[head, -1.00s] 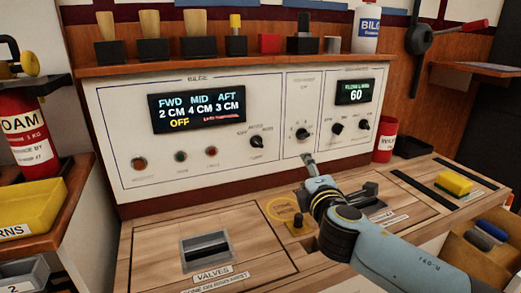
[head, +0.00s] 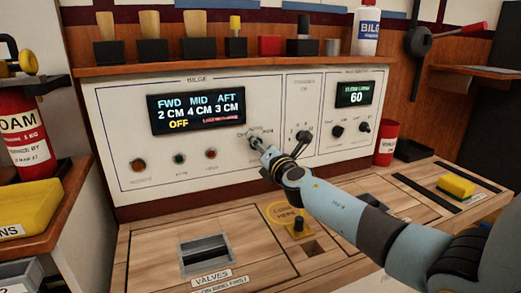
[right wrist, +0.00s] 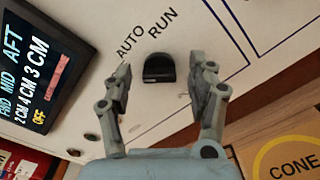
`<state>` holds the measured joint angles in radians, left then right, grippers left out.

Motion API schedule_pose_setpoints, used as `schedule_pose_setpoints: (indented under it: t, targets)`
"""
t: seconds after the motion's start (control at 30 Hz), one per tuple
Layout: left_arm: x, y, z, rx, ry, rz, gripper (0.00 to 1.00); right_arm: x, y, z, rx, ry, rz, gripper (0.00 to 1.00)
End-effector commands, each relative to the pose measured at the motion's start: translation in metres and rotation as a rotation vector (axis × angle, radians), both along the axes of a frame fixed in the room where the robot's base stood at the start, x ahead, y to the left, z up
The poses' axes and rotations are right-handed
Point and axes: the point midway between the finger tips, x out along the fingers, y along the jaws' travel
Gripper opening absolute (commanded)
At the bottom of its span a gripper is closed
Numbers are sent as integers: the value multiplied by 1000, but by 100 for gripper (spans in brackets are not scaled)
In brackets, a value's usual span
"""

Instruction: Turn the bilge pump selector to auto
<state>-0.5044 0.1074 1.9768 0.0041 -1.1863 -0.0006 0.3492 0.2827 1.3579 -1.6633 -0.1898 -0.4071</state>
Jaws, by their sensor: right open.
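The bilge pump selector (right wrist: 159,69) is a black knob on the white bilge panel (head: 130,165), with AUTO and RUN printed beside it in the right wrist view. My right gripper (right wrist: 161,78) is open, with one finger on either side of the knob and visible gaps to both. In the head view the right gripper (head: 260,143) is at the panel and mostly hides the selector. The bilge display (head: 197,113) reads FWD 2 CM, MID 4 CM, AFT 3 CM and OFF in yellow. My left gripper is not in view.
Several indicator buttons, one of them a red one (head: 211,154), sit left of the selector. Another black knob (head: 304,136) is close on its right.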

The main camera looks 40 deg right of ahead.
Motion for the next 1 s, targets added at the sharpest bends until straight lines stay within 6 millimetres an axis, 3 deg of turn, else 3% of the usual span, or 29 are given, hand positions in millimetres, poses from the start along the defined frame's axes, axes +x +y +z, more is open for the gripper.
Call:
schedule_pose_setpoints:
  t: [0.37, 0.77, 1.0]
  targets:
    - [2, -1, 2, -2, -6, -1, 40, 7, -2, 1, 1, 0, 0, 58]
    - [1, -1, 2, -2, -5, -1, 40, 7, -2, 0, 1, 0, 0, 6]
    - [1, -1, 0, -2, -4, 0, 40, 7, -2, 0, 20, -4, -1, 4]
